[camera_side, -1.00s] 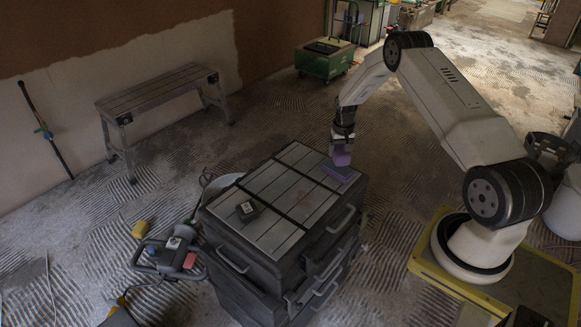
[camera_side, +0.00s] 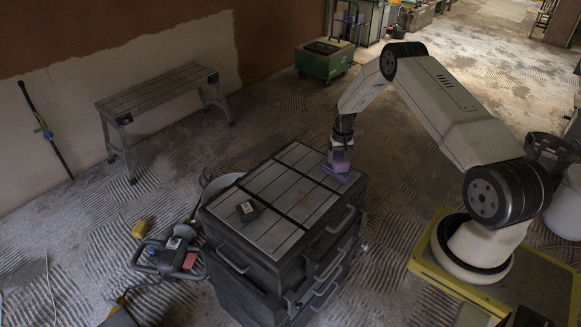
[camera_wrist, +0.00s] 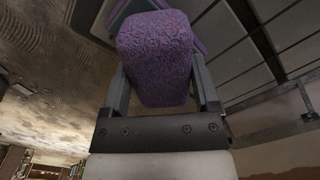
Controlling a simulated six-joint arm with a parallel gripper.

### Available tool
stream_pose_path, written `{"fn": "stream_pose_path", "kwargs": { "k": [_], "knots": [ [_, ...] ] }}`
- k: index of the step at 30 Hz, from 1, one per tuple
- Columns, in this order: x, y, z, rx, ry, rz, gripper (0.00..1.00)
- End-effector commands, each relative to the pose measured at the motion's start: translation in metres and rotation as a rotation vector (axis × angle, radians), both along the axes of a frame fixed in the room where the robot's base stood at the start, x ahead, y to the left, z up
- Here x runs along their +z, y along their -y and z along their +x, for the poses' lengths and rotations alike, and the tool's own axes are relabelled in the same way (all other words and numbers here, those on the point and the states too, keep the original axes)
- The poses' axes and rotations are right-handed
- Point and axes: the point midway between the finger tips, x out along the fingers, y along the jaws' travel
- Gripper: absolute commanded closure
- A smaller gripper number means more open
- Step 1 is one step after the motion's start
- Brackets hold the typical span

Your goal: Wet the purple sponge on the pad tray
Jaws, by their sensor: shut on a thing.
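My gripper (camera_side: 341,160) is over the far right corner of the stacked black toolbox (camera_side: 275,205). It is shut on the purple sponge (camera_wrist: 155,55), which sits between the two fingers in the wrist view. In the side view the sponge (camera_side: 340,161) shows small below the fingers. The pad tray (camera_side: 336,174), a small flat purple-blue piece, lies on the toolbox top right under the sponge. In the wrist view, the tray's edge (camera_wrist: 118,12) shows behind the sponge. I cannot tell whether the sponge touches the tray.
A power tool (camera_side: 170,253) lies on the floor to the left. A work bench (camera_side: 160,90) stands by the wall, and a green cart (camera_side: 325,57) stands at the back.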

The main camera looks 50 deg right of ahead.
Motion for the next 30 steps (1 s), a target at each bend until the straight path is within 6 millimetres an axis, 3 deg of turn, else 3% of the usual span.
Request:
{"fn": "stream_pose_path", "kwargs": {
  "k": [30],
  "knots": [
    [-0.0059,0.0001,0.0001,0.0,0.0,0.0,0.69]
  ]
}}
